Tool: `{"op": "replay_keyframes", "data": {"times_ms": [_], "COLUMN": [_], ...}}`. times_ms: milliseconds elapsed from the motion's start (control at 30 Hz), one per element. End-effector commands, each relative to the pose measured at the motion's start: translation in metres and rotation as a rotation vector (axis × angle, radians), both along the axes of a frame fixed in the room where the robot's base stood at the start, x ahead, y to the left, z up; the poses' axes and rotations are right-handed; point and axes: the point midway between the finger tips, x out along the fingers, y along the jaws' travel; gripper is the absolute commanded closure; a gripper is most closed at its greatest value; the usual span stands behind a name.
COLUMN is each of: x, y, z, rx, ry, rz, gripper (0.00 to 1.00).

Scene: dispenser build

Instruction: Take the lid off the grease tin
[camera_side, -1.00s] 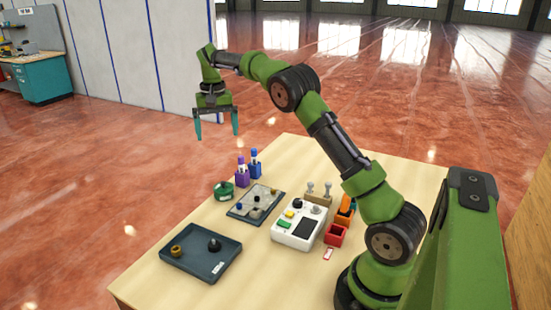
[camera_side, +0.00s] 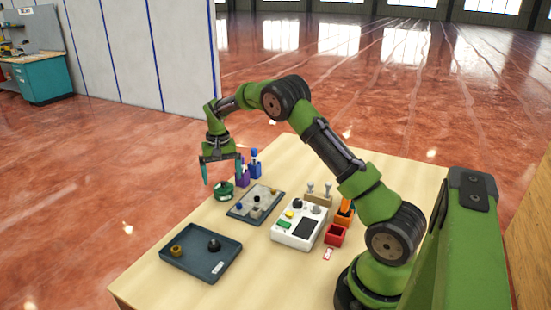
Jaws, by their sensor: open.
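The grease tin (camera_side: 224,192) is a small round green tin with a pale mark on its side, near the table's far left edge. Whether its lid is a separate piece on top is too small to tell. My gripper (camera_side: 222,182) is open, pointing down, with its teal fingers spread just above and around the tin in the picture. One finger shows left of the tin and the other to its right, in front of the purple bottle. I cannot tell whether they touch the tin. Nothing is held.
A purple bottle (camera_side: 243,178) and a blue bottle (camera_side: 255,166) stand close behind the tin. A grey board with small parts (camera_side: 237,212), a dark tray (camera_side: 181,263), a white control box (camera_side: 286,236) and a red bin (camera_side: 336,235) stand nearby. The front table corner is bare.

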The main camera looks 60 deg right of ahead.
Motion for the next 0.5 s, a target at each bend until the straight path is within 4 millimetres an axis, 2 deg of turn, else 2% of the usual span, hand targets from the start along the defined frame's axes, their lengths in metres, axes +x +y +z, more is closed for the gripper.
{"op": "replay_keyframes", "data": {"times_ms": [33, 167, 433, 500], "x": [-0.001, 0.000, 0.000, 0.000], "y": [0.001, 0.001, 0.000, 0.000], "z": [-0.009, -0.022, -0.025, -0.025], "rx": [0.001, 0.001, 0.000, 0.000], "ry": [0.002, 0.001, -0.001, -0.001], "rz": [0.001, 0.000, 0.000, 0.001], "gripper": [0.02, 0.02, 0.02, 0.11]}}
